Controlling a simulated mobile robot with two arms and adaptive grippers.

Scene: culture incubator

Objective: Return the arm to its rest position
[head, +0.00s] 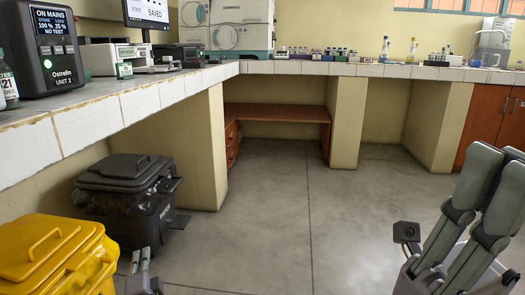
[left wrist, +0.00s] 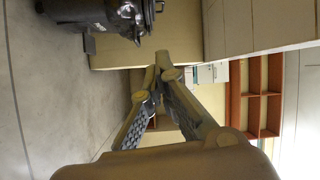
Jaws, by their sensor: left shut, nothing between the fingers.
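My left gripper (head: 141,260) shows small at the bottom left of the head view, low over the floor, just right of the yellow bin. In the left wrist view my left gripper (left wrist: 160,68) has its two fingers slanting together to meet at the tips, with nothing held. Grey parts of my right arm's end (head: 465,220) rise at the lower right of the head view. They are cut off by the frame edge, and their opening cannot be judged.
A yellow bin (head: 50,252) and a black lidded bin (head: 128,195) stand at the left. A tiled counter (head: 105,118) with lab devices runs along the left and back. A low wooden desk (head: 275,112) sits beneath it. The middle floor (head: 265,220) is clear.

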